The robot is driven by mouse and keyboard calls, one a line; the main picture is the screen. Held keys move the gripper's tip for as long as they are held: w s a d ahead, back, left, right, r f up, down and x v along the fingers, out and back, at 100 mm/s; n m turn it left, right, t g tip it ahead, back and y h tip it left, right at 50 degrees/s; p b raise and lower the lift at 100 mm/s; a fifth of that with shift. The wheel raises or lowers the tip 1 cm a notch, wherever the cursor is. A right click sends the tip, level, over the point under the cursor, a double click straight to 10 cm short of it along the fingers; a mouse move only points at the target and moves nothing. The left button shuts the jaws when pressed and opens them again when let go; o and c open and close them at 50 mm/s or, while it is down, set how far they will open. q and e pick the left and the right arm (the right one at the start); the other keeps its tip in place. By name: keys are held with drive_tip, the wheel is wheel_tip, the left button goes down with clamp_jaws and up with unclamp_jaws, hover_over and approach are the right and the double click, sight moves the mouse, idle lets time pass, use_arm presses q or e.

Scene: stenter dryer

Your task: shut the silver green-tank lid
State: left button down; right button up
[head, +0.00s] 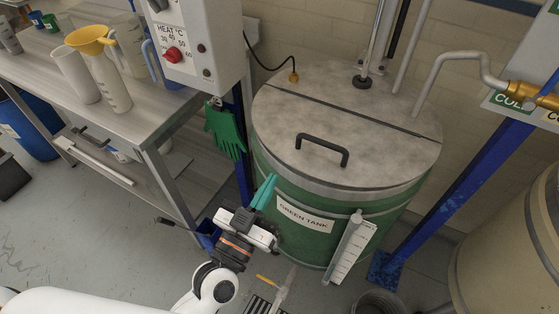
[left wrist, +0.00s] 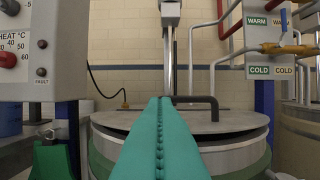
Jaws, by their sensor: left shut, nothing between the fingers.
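The silver lid (head: 330,110) lies nearly flat over the green tank (head: 285,187), with a hinge seam across its back part. Its black handle (head: 322,148) is near the front edge. In the left wrist view the lid (left wrist: 228,120) has a dark band under its front edge, so it looks slightly raised there. My left gripper (head: 266,190) has teal fingers, shut and empty, in front of the tank's left side near the rim. Its fingers (left wrist: 160,105) point toward the lid in the wrist view and cover part of it. My right gripper is not in view.
A heat control box (head: 193,45) and a green glove (head: 224,130) hang left of the tank. A steel bench (head: 130,125) with jugs stands further left. A blue post (head: 460,190) and pipes (head: 470,58) are on the right. A vertical pole rises behind the lid.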

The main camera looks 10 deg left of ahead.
use_arm(q)
wheel_tip(320, 180, up, 2)
drive_tip(key=p, duration=0.3)
hover_over(291, 165)
drive_tip(key=f, duration=0.1)
drive_tip(key=s, duration=0.1)
drive_tip(key=f+b, duration=0.1)
drive_tip(key=shift+s+a+f, duration=0.3)
drive_tip(key=shift+f, duration=0.05)
drive_tip(key=shift+s+a+f, duration=0.1)
drive_tip(key=shift+a+f, duration=0.05)
drive_tip(key=shift+f, duration=0.45)
wheel_tip(291, 165, down, 3)
drive_tip(key=t+b, duration=0.2)
drive_tip(key=b, duration=0.8)
drive_tip(key=shift+f+h, duration=0.2)
drive_tip(key=shift+h, duration=0.2)
drive_tip(key=shift+t+b, duration=0.3)
drive_tip(key=shift+b, duration=0.1)
drive_tip(key=shift+r, duration=0.1)
